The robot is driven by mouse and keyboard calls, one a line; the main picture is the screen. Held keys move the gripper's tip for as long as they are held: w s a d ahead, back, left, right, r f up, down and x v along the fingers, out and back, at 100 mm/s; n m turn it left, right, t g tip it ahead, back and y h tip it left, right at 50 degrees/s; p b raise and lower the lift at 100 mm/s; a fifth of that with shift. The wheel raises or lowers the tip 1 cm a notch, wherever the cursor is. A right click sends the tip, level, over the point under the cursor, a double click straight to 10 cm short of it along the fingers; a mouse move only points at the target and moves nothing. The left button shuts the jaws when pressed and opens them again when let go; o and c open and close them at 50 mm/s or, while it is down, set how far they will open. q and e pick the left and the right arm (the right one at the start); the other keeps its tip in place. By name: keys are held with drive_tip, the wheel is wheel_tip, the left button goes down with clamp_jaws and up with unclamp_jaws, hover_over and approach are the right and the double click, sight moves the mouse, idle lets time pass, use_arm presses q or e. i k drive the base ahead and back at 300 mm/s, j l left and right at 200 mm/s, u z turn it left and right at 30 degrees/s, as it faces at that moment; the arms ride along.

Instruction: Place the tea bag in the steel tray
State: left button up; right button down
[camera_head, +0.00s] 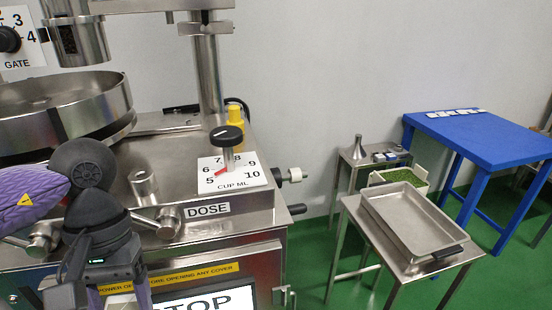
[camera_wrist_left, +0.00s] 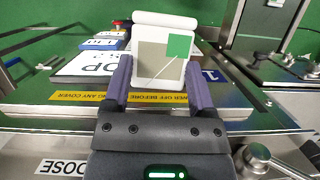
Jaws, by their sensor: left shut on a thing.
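A tea bag (camera_wrist_left: 150,62), pale with a green square tag, is held upright between the two purple fingers of my left gripper (camera_wrist_left: 159,80) in the left wrist view. The gripper is shut on it. In the head view my left arm comes in from the left, and its gripper (camera_head: 75,290) is at the lower left in front of the machine; the tea bag cannot be made out there. The steel tray (camera_head: 408,218), shallow and apparently empty, lies on a small steel table at the right, far from the gripper. My right gripper is not in view.
The steel dosing machine (camera_head: 170,150) with a dose dial (camera_head: 232,172) fills the left, close to my left arm. Beside the tray stand a box of green leaves (camera_head: 396,176) and a steel side stand (camera_head: 352,155). A blue table (camera_head: 475,130) is at the far right. Green floor lies between.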

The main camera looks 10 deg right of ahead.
sight(422, 237)
drive_tip(key=i+l+z, duration=0.1)
drive_tip(key=l+z, duration=0.15)
drive_tip(key=z, duration=0.2)
drive_tip(key=i+l+z, duration=0.15)
drive_tip(key=z, duration=0.25)
drive_tip(key=i+l+z, duration=0.2)
drive_tip(key=z, duration=0.25)
drive_tip(key=i+l+z, duration=0.15)
drive_tip(key=i, duration=0.15)
drive_tip(key=i+l+z, duration=0.15)
drive_tip(key=i, duration=0.15)
